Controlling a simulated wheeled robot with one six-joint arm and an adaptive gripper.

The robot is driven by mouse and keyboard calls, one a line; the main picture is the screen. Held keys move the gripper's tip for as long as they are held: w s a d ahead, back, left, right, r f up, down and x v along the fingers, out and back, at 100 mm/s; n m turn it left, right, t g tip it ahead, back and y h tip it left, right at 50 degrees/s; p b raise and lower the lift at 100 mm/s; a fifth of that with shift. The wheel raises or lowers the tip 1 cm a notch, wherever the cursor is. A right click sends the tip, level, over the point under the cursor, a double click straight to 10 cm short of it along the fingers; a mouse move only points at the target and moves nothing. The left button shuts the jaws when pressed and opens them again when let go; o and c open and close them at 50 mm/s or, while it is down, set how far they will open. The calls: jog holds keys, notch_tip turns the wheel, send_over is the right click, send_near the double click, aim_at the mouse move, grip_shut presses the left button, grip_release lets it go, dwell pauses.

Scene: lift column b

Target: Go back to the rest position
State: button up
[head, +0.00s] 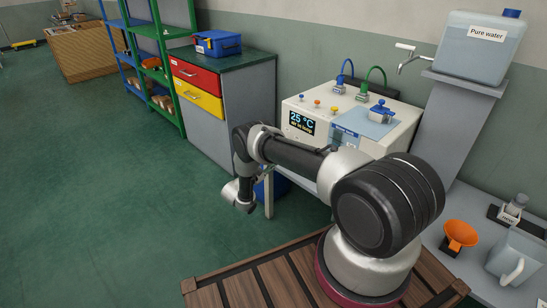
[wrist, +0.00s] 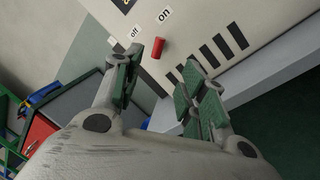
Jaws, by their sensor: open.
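My gripper (wrist: 162,62) is open in the wrist view, with two green-padded fingers apart and nothing held between them. Beyond the fingertips is a pale panel (wrist: 205,18) with a red switch (wrist: 159,47), "on" and "off" labels and dark slots. The switch appears between the fingertips; I cannot tell whether a finger touches it. In the head view my arm reaches left from its base and bends down at its far end, in front of the white machine. The fingers cannot be made out there.
The white machine (head: 299,104) reads 25 °C beside a drawer cabinet (head: 247,105) with a blue toolbox (head: 217,43). At right are a water tank (head: 478,55), an orange funnel (head: 460,235) and a clear jug (head: 514,257). Green floor (head: 110,190) at left is free.

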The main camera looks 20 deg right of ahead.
dwell(0.4)
jog(key=s+d+f+n+g+y, duration=0.1)
jog(key=s+d+f+g, duration=0.3)
jog(key=s+f, duration=0.25)
jog(key=s+d+r+m+g+y, duration=0.1)
jog(key=s+d+r+g, duration=0.2)
jog(key=s+r+g, duration=0.3)
jog(key=s+a+r+m+t+y, duration=0.2)
jog(key=s+r+y, duration=0.3)
jog(key=s+r, duration=0.6)
jog(key=s+a+r+m+t+y, duration=0.2)
jog(key=s+a+r+m+y, duration=0.3)
jog(key=s+r, duration=0.7)
jog(key=s+a+r+m+t+y, duration=0.2)
jog(key=s+r+y, duration=0.4)
jog(key=r, duration=2.1)
jog(key=s+a+m, duration=0.1)
jog(key=s+m, duration=0.1)
jog(key=s, duration=0.4)
jog(key=shift+a, duration=0.2)
